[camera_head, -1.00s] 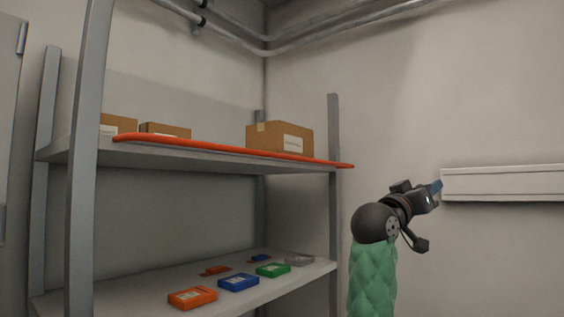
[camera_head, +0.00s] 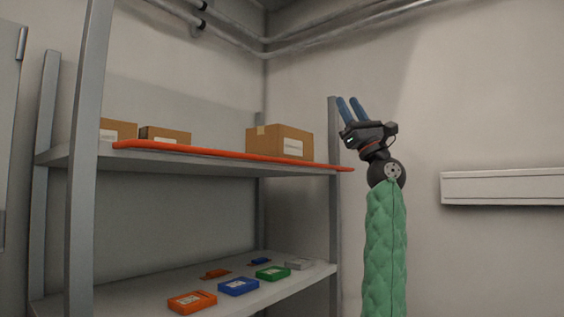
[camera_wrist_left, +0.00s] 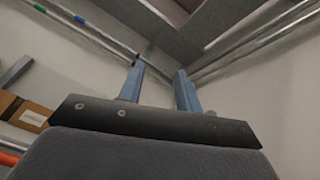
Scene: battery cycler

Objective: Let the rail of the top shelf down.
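The orange rail (camera_head: 225,155) runs along the front edge of the top shelf (camera_head: 200,163), low against the board, below the tops of the cartons. Its right end sticks out a little past the right front post. My left gripper (camera_head: 349,103) is to the right of the rail's right end and above it, apart from it, pointing up. Its two blue fingers are spread with nothing between them, also in the left wrist view (camera_wrist_left: 160,88). An orange piece, likely the rail, shows at the lower left of that view. My right gripper is not in view.
Cardboard cartons (camera_head: 280,141) stand on the top shelf behind the rail. Orange, blue, green and grey boxes lie on the lower shelf (camera_head: 258,294). Pipes (camera_head: 330,35) run high along the walls. A pale wall duct (camera_head: 505,186) is at the right.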

